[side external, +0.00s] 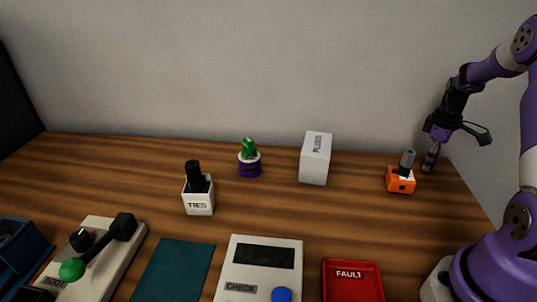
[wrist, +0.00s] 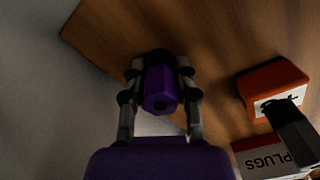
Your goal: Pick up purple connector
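The purple connector (wrist: 160,88) sits between the two fingers of my gripper (wrist: 160,72) in the wrist view. The fingers press close on both its sides, with its end and a dark hole facing the camera. In the side view my gripper (side external: 431,158) points down at the far right of the table, behind the orange box. There the connector is small and mostly merged with the fingers. I cannot tell whether it touches the table.
An orange box (side external: 400,187) with a dark tool stands close to my gripper, left and nearer the camera. A white PLUGS box (side external: 315,160), a cactus pot (side external: 249,168) and a TIES holder (side external: 199,202) stand further left. A red FAULT tray (side external: 352,288) lies in front.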

